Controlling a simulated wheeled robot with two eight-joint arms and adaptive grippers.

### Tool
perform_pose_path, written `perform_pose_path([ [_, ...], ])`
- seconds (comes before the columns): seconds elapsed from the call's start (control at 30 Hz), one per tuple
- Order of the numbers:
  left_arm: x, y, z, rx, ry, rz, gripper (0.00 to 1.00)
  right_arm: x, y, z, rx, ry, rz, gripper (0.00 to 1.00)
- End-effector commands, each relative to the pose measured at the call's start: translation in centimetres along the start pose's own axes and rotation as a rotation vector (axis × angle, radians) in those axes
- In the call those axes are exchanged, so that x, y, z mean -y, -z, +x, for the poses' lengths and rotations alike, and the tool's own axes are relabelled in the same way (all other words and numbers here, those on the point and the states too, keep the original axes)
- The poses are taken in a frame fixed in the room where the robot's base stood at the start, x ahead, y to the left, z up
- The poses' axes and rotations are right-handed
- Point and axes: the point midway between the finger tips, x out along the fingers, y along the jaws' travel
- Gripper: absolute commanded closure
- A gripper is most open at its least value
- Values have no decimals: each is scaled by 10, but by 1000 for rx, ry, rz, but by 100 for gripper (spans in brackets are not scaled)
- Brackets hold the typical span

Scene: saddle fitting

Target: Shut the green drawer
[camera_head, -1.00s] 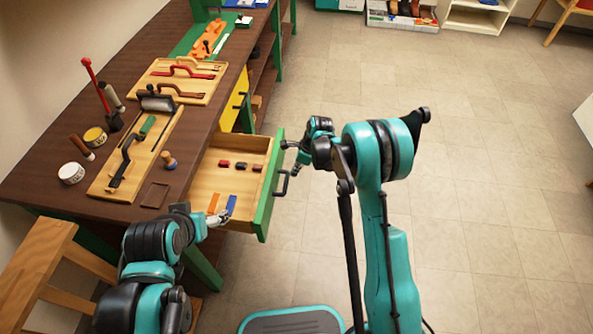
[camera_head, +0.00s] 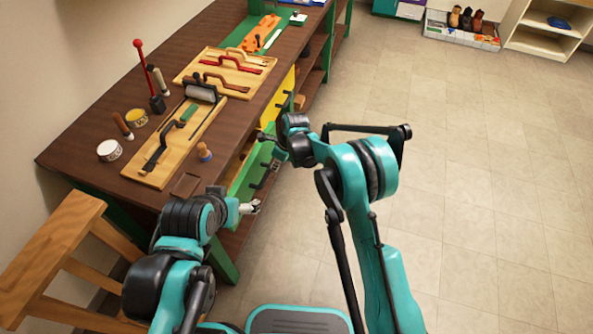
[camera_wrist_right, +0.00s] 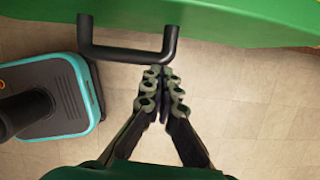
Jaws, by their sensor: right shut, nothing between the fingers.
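The green drawer (camera_head: 246,179) is in the bench's front, below the top, and its inside no longer shows. I cannot tell whether its front is fully flush. Its black handle (camera_wrist_right: 128,54) shows in the right wrist view, below the green front (camera_wrist_right: 220,18). My right gripper (camera_wrist_right: 163,74) is shut and empty, its tips close to the handle; I cannot tell if they touch. In the head view my right gripper (camera_head: 267,140) is at the far end of the drawer front. My left gripper (camera_head: 252,207) is by the near end, its fingers too small to read.
The brown bench (camera_head: 75,152) carries wooden boards with tools, a red-handled tool (camera_head: 147,75) and small tins. A yellow drawer front (camera_head: 285,92) lies farther along the bench. A wooden stool (camera_head: 62,240) stands at the near left. The floor to the right is clear.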

Motion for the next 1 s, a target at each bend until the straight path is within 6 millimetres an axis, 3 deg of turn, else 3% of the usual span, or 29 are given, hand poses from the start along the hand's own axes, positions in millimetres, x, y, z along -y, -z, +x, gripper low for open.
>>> perform_pose_path([
  [0.2,0,-1,1,0,0,0,19,-4,-42,14,-1,-1,-3,100],
  [0.4,0,-1,1,0,0,0,19,-6,-63,20,0,0,-2,100],
  [1.0,0,-1,2,0,0,0,19,-7,-73,23,3,0,-1,100],
])
